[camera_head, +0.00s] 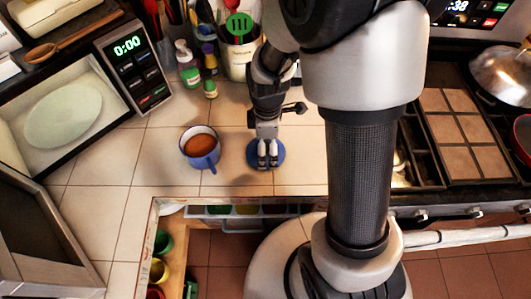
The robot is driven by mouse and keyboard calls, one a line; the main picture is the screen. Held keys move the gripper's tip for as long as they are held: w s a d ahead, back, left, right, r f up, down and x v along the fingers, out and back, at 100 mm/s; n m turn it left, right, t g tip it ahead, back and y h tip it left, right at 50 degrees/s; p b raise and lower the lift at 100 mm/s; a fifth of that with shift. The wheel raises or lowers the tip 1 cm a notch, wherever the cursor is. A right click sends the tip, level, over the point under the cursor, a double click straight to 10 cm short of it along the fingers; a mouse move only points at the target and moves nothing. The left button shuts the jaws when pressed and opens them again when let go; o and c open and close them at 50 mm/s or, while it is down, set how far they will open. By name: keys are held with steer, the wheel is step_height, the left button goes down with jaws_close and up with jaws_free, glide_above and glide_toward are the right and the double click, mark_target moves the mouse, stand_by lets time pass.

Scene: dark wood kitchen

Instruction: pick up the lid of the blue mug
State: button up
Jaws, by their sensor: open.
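The blue mug (205,162) stands upright on the tiled counter, left of my gripper. It has a pale inside and holds something reddish-brown, and its top is uncovered. A round blue lid (252,155) lies on the counter to the right of the mug, apart from it. My gripper (267,164) points down at the lid with its fingers open over the lid's middle. The fingers hide the middle of the lid, and I cannot tell whether they touch it.
A white utensil holder (236,62) and small bottles (188,66) stand behind the mug. An open microwave (140,75) is at left, with a plate (63,114) inside. An open drawer (172,240) with cups is below the counter edge. The stove (455,135) is at right.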

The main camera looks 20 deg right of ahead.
steer(key=shift+f, duration=0.7)
steer(key=shift+c, duration=0.2)
steer(key=c, duration=0.9)
steer(key=shift+s, duration=0.2)
steer(key=c, duration=0.7)
steer(key=shift+o, duration=0.2)
